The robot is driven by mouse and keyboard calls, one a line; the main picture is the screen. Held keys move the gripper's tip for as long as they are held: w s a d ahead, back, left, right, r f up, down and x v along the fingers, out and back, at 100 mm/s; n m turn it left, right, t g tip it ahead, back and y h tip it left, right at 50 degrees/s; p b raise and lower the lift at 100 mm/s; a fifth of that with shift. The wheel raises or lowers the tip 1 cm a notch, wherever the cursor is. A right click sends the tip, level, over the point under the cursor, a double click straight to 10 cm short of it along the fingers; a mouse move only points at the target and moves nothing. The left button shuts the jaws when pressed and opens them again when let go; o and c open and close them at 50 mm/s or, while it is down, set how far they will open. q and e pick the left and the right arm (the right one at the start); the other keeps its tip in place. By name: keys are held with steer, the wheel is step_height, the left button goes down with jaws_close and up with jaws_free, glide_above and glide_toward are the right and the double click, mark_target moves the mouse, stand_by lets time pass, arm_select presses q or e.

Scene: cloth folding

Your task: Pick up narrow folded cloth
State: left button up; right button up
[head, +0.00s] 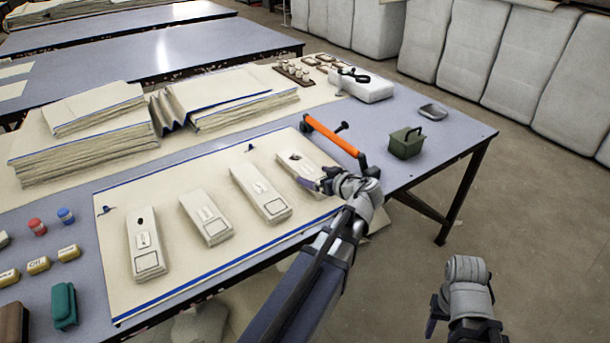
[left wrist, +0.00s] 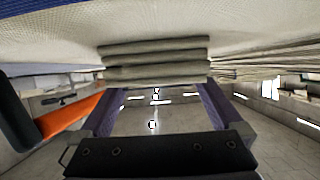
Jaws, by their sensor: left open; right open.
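Several narrow folded cloths lie in a row on a cream sheet with blue edges (head: 112,262). The rightmost narrow folded cloth (head: 292,164) is partly hidden by my left gripper (head: 322,184). In the left wrist view, which looks upside down, this cloth (left wrist: 155,62) shows its stacked layers ahead of the open fingers of my left gripper (left wrist: 157,92). The fingers are at either side of its end; I cannot tell whether they touch it. The other narrow cloths (head: 260,192) lie to its left. My right gripper (head: 434,318) is open and empty, off the table at lower right.
An orange-handled tool (head: 332,135) lies just behind the rightmost cloth. A green box (head: 406,145) and a grey dish (head: 433,112) stand to the right on the table (head: 455,136). Large cloth stacks (head: 75,150) lie behind. Small coloured items (head: 65,215) stand at left.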

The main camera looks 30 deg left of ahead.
arm_select(q)
steer(key=shift+w+a+f, duration=0.15)
steer(key=shift+a+f, duration=0.05)
steer(key=shift+a, duration=0.15)
steer(key=shift+r, duration=0.1)
steer(key=c, duration=1.2)
steer(key=shift+r, duration=0.1)
step_height(320, 180, up, 10)
steer(key=p, duration=1)
step_height(320, 180, up, 16)
steer(key=p, duration=1.6)
steer(key=shift+f, duration=0.2)
